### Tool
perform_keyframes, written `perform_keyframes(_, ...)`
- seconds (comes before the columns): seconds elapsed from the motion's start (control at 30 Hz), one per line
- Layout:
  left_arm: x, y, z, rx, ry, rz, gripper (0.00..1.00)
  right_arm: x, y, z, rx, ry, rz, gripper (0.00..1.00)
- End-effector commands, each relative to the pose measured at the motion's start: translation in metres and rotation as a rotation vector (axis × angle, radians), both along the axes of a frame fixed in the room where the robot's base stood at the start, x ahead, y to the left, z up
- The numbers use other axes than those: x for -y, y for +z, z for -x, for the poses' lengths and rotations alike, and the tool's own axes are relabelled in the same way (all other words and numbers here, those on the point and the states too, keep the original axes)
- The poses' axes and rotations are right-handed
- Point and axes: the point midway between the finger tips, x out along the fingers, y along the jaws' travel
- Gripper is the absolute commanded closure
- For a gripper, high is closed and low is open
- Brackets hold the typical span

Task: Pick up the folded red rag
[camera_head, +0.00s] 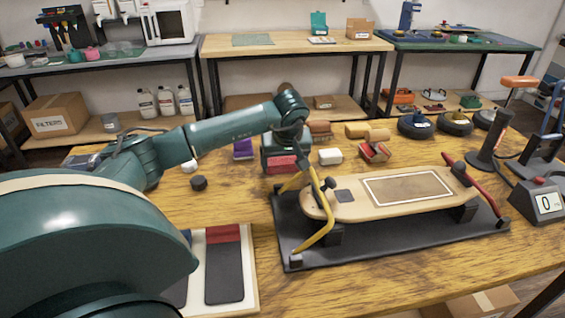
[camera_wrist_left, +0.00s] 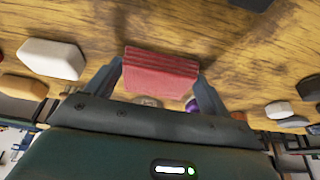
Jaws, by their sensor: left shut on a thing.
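The folded red rag (camera_wrist_left: 160,70) is between the two fingers of my left gripper (camera_wrist_left: 158,85) in the left wrist view, with a finger against each side. In the head view the rag (camera_head: 282,165) shows as a red block below the end of my left arm, at the back of the wooden bench. My left gripper (camera_head: 283,158) is shut on it; its fingers are mostly hidden in the head view. I cannot tell from these views whether the rag touches the bench. My right gripper is not in view.
A white block (camera_head: 330,156) and a red-and-tan brush-like item (camera_head: 374,152) lie right of the rag. A purple item (camera_head: 243,149) lies left. A skateboard-like board (camera_head: 385,195) in a clamp stand on a black base (camera_head: 400,238) stands in front. Black discs (camera_head: 416,126) sit back right.

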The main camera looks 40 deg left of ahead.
Motion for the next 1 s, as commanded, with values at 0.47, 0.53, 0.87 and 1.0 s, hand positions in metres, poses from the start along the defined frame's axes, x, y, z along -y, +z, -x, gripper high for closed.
perform_keyframes(0.47,0.000,0.014,-0.001,0.003,0.000,0.000,0.41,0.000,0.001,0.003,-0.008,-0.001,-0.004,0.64)
perform_keyframes(0.53,0.000,0.027,-0.001,0.005,-0.001,0.000,0.41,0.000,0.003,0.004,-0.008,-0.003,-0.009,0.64)
perform_keyframes(0.87,0.000,0.089,-0.001,0.003,0.000,0.000,0.41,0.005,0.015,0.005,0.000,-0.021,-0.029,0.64)
perform_keyframes(1.0,0.000,0.099,0.000,0.001,0.000,-0.001,0.41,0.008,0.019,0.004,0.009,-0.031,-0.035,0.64)
